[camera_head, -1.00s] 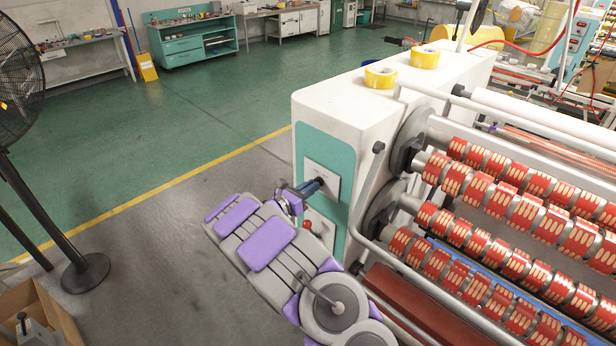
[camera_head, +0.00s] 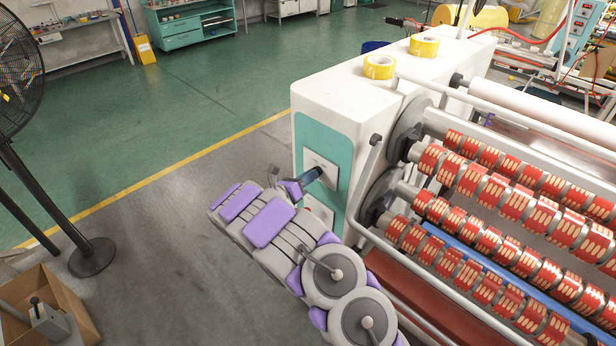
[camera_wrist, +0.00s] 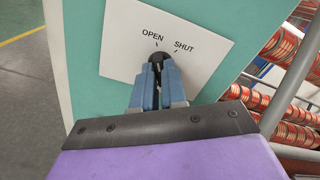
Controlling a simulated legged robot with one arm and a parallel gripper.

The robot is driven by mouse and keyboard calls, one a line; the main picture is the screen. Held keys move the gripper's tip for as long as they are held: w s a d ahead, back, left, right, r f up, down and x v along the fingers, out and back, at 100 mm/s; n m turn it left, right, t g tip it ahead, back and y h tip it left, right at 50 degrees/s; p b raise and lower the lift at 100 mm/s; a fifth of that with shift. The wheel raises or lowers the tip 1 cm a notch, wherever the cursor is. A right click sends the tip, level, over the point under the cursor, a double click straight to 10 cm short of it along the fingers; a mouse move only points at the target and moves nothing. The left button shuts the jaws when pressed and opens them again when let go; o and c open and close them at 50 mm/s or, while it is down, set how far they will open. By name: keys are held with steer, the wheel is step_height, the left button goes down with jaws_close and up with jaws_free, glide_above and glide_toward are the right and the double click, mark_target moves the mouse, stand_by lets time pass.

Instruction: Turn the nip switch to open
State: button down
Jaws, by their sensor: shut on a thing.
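The nip switch (camera_wrist: 158,58) is a dark knob on a white plate marked OPEN on the left and SHUT on the right. The plate (camera_wrist: 120,30) sits on the teal end panel of the white machine. In the wrist view my gripper (camera_wrist: 158,72) has its blue fingers shut on the knob. The fingers hide most of the knob, so I cannot tell which mark it points at. In the head view my gripper (camera_head: 311,176) reaches the plate (camera_head: 322,168) from the left, and the switch is hidden there.
The machine body (camera_head: 350,100) carries two yellow tape rolls (camera_head: 380,67) on top. Red-and-silver rollers (camera_head: 480,200) and a bent metal bar (camera_head: 366,190) lie right of the panel. A fan (camera_head: 90,257) and a cardboard box (camera_head: 75,300) stand at left. The floor between is clear.

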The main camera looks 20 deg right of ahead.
steer(key=shift+w+a+r, duration=0.1)
steer(key=shift+w+r, duration=0.05)
steer(key=c, duration=1.2)
jaws_free()
steer(key=shift+w+f, duration=0.1)
steer(key=shift+f, duration=0.1)
steer(key=b+v, duration=0.1)
steer(key=v, duration=1.6)
steer(key=shift+a, duration=0.1)
